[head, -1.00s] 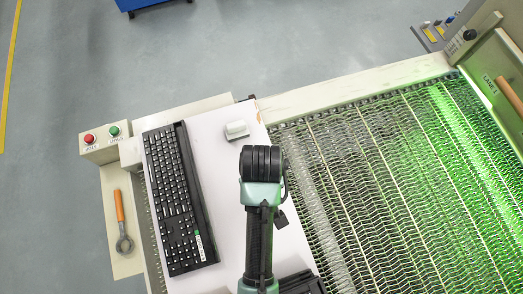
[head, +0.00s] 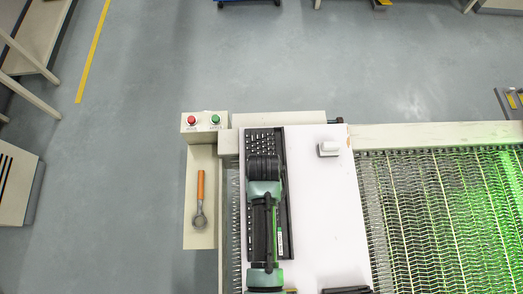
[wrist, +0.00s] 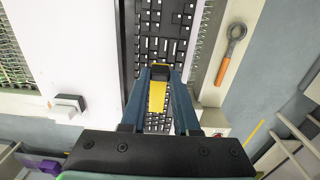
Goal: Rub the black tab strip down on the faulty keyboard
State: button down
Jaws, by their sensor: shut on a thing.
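My gripper (wrist: 160,72) is shut on a yellow tool (wrist: 157,98) with a black block at its far end. The tool is over the black keyboard (wrist: 168,28), between its key rows; whether it touches the keys I cannot tell. In the head view, my arm covers much of the keyboard (head: 286,215), hiding the gripper. The keyboard lies lengthwise at the left of a white board, with a smooth black band along its right side. I cannot make out a separate black tab strip.
A white block (head: 328,148) sits on the white board (head: 325,215). A green-lit mesh conveyor (head: 440,210) runs right.

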jog(key=shift+a+f, duration=0.2)
jog(key=shift+f, duration=0.05)
jog(key=shift+d+f+b, duration=0.25)
jog(key=shift+f+b, duration=0.6)
jog(key=shift+b, duration=0.35)
notch_tip(320, 180, down, 2)
jog(key=shift+a+f+b, duration=0.1)
jog(key=shift+f+b, duration=0.05)
jog(key=shift+b, duration=1.1)
jog(key=shift+f+b, duration=0.75)
jog(key=shift+f, duration=0.65)
jog(key=shift+f, duration=0.4)
jog(key=c, duration=0.6)
grip_release()
